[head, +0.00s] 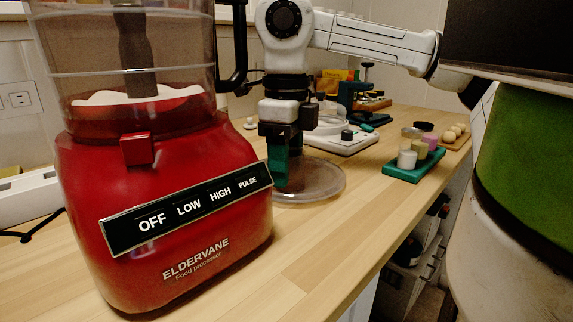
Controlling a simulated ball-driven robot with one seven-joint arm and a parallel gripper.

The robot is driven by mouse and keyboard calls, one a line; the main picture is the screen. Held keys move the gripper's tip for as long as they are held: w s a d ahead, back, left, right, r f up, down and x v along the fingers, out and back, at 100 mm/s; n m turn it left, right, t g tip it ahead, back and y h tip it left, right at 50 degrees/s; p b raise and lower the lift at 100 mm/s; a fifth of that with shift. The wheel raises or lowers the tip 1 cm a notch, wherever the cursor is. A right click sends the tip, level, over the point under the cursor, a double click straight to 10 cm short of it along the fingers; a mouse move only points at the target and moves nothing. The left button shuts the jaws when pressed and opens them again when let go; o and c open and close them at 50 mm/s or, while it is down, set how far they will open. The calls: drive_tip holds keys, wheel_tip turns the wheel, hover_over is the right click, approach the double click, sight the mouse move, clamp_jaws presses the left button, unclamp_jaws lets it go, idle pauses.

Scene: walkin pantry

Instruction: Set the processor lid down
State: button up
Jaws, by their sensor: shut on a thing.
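The red food processor (165,210) stands large at the left, with a clear bowl (130,55) on its base and a row of OFF, LOW, HIGH and PULSE labels. The processor lid (325,182) is a clear round disc to its right, lying level at the wooden counter. I cannot tell whether it touches the counter or hangs just above it. My gripper (283,178) points down over the lid's left part and is shut on it. The exact grip point is dark and hard to make out. The processor hides the lid's far left edge.
A white kitchen scale (345,138) stands close behind the lid. A green tray (412,168) with several small jars is to the right, near a board with round pale items (454,133). Bare counter (325,225) lies in front of the lid, ending at the front edge.

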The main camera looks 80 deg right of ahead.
drive_tip(key=shift+f, duration=0.15)
drive_tip(key=o, duration=1.2)
wheel_tip(320, 180, up, 12)
drive_tip(key=p, duration=0.3)
drive_tip(key=shift+r+p, duration=0.2)
drive_tip(key=shift+p, duration=0.1)
